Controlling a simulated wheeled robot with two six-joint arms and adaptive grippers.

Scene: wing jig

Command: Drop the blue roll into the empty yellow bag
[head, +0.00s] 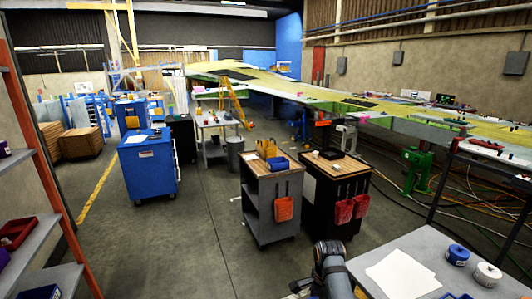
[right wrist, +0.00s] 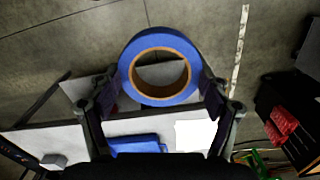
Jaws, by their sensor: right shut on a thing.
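My right gripper (right wrist: 160,82) is shut on a blue roll (right wrist: 128,76) with a brown core. The roll is between the two fingers, its open hole facing the camera. Part of my right arm shows at the bottom of the head view, but the held roll cannot be made out there. A yellow object that looks like the bag (head: 266,148) stands on the wooden top of a grey cart. Its inside is too small to see. Another blue roll (head: 457,254) sits on the table at the right. My left gripper is not in view.
The grey cart (head: 262,208) and a black cart (head: 323,210) with red bins (head: 345,211) stand close together. The grey table (head: 425,243) carries white paper (head: 400,274) and a white roll (head: 487,274). Open floor (head: 205,240) lies left of the carts.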

